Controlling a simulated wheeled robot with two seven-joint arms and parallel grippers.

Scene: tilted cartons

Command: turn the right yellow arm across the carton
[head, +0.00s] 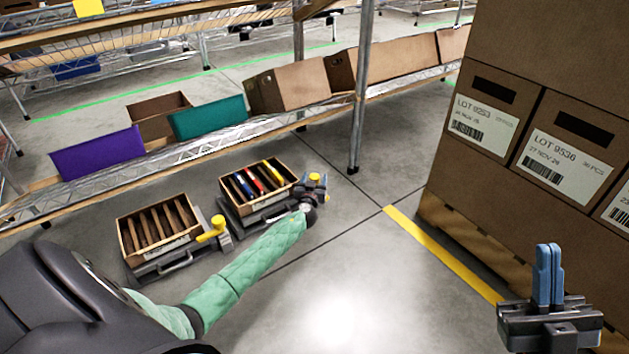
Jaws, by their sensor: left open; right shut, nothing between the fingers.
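The right carton (226,186) is a tilted, open box on a low grey stand, with blue, red and yellow items inside. A small yellow part (314,177), seemingly the right yellow arm, shows at the carton's right side; most of it is hidden by my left gripper. My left gripper (315,183) is open around or just beside this part; I cannot tell whether it touches. The left carton (128,238) holds brown dividers, and its yellow arm (212,230) sticks out at its right side. My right gripper (549,272) is shut and empty, at the lower right.
A wire shelf (215,147) with purple (98,153) and teal (208,118) bins and brown boxes runs behind the cartons. Its post (361,90) stands close behind my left gripper. Stacked labelled boxes (530,50) on a pallet fill the right. The middle floor is clear.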

